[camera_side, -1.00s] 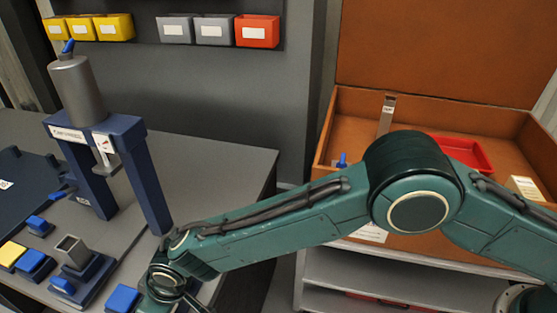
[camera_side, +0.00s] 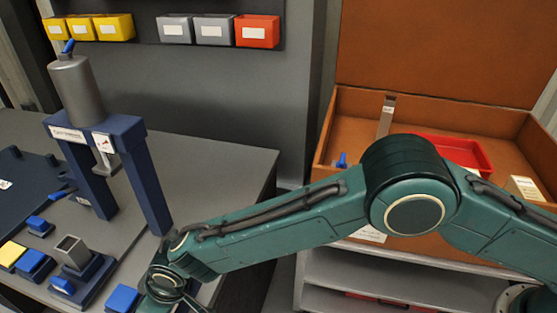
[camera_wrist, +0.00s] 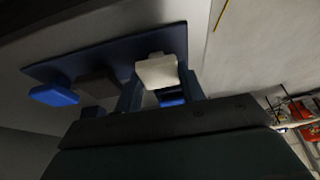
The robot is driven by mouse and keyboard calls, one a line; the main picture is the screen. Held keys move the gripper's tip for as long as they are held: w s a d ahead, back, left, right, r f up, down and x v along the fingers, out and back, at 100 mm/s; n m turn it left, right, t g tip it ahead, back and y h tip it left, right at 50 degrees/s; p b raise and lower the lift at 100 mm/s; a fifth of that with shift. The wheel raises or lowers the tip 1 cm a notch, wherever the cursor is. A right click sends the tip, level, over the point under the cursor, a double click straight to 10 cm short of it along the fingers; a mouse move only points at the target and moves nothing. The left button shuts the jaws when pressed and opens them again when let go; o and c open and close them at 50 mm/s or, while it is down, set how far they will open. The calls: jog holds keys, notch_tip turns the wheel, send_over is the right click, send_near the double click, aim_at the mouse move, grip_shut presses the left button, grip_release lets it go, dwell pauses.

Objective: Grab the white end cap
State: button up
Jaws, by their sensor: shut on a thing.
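The white end cap (camera_wrist: 157,70) shows in the wrist view as a small pale block with rounded corners. My gripper (camera_wrist: 160,88) is shut on it, with a finger on either side. A blue piece (camera_wrist: 171,98) shows just below the cap between the fingers; I cannot tell whether they touch. In the side view the fingers and the white cap are out of sight, beyond the bottom edge.
In the side view, a press (camera_side: 100,125) stands on the grey bench. A square tube (camera_side: 72,250) stands upright in a blue fixture. A yellow block (camera_side: 11,254) and several blue blocks are near it. An open brown case with a red tray (camera_side: 455,150) lies at right.

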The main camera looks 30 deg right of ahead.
notch_tip(320, 180, up, 20)
jog(key=shift+r, duration=0.1)
dwell(0.8)
dwell(0.5)
